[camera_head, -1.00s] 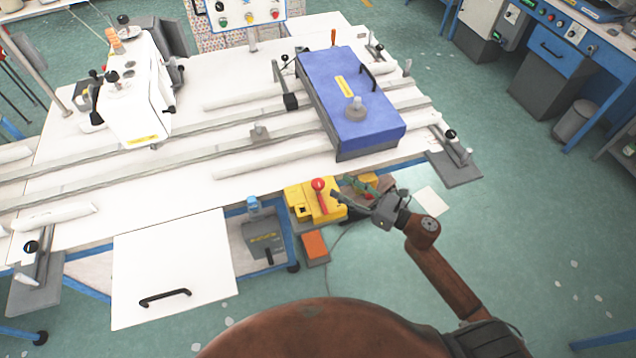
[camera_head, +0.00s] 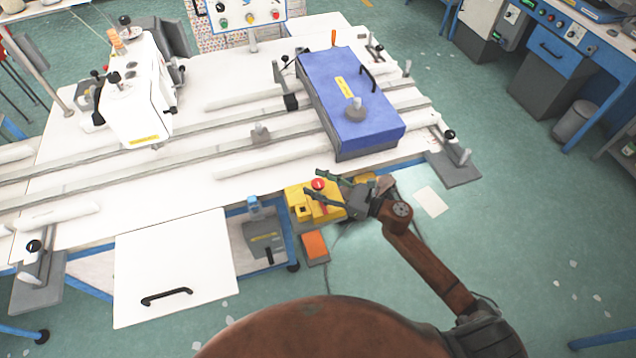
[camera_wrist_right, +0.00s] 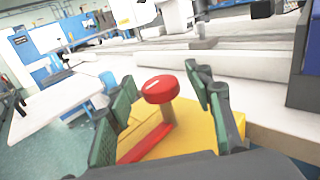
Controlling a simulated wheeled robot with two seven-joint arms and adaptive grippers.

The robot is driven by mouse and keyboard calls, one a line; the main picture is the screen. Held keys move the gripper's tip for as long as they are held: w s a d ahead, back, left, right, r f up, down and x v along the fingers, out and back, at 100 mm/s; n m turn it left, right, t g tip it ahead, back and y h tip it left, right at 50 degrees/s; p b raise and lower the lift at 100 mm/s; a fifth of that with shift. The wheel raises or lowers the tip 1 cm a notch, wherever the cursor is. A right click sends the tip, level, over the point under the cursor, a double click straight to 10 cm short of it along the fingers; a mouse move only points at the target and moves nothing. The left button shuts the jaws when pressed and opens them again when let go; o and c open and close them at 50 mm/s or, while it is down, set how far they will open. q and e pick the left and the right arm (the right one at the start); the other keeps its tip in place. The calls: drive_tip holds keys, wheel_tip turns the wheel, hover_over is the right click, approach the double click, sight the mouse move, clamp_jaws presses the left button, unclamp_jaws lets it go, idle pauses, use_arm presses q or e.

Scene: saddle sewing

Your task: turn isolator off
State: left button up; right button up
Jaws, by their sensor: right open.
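The isolator is a yellow box (camera_head: 298,205) below the front edge of the table, with a round red knob (camera_head: 318,184) and a red lever on it. In the right wrist view the red knob (camera_wrist_right: 160,89) stands on a short post beside a red bar (camera_wrist_right: 146,144), over the yellow top (camera_wrist_right: 190,132). My right gripper (camera_head: 312,182) is open at the isolator. Its two green-padded fingers (camera_wrist_right: 160,95) show on either side of the knob in the wrist view, apart from each other. Contact with the knob cannot be told. My left gripper is not in view.
The white table (camera_head: 75,185) with long rails lies just behind the isolator. A blue box (camera_head: 350,95) sits on its right end. A grey box (camera_head: 262,240) and an orange pedal (camera_head: 314,245) are near the isolator.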

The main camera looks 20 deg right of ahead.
clamp_jaws()
idle(0.5)
